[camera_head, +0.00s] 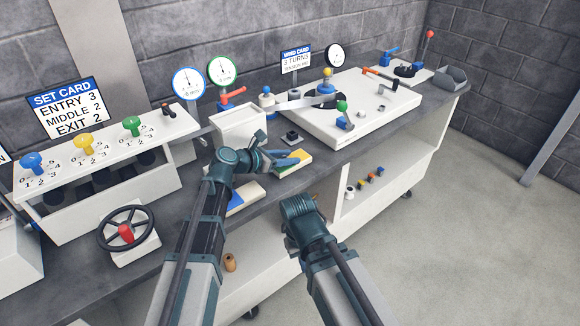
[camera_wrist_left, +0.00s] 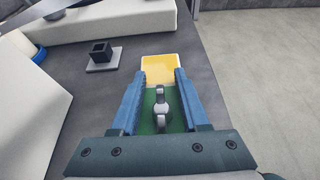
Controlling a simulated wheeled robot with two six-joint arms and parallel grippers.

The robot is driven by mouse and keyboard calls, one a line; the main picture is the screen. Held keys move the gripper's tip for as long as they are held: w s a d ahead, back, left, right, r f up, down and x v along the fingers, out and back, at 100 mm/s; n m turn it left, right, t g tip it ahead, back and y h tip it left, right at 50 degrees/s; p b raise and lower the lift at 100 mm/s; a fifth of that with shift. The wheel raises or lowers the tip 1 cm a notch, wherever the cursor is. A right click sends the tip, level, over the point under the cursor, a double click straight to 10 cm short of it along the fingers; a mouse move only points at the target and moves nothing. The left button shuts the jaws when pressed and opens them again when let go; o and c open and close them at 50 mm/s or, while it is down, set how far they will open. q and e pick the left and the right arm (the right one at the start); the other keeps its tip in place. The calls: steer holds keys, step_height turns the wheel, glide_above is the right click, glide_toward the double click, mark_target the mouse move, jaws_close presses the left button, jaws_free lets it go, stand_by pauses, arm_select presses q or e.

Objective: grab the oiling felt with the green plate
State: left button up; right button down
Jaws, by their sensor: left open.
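The oiling felt with the green plate (camera_wrist_left: 150,124) lies on the dark bench top. Its yellow felt pad (camera_wrist_left: 160,68) sticks out past my fingertips, and a grey upright handle stands on the plate. In the head view its yellow part (camera_head: 302,159) shows beside the blue fingers. My left gripper (camera_wrist_left: 160,80) is open, its two blue fingers on either side of the handle, with gaps left and right. It also shows in the head view (camera_head: 290,157), low over the felt. My right arm is at the lower middle; its fingers are hidden.
Another felt with a blue plate (camera_head: 243,198) lies left of my left gripper, partly behind the arm. A black square block on a grey base (camera_head: 292,138) stands just beyond. A white box (camera_head: 238,132) and a large white plate with levers (camera_head: 345,118) border the spot.

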arm_select(q)
steer(key=shift+c, duration=0.3)
jaws_close()
stand_by(1.1)
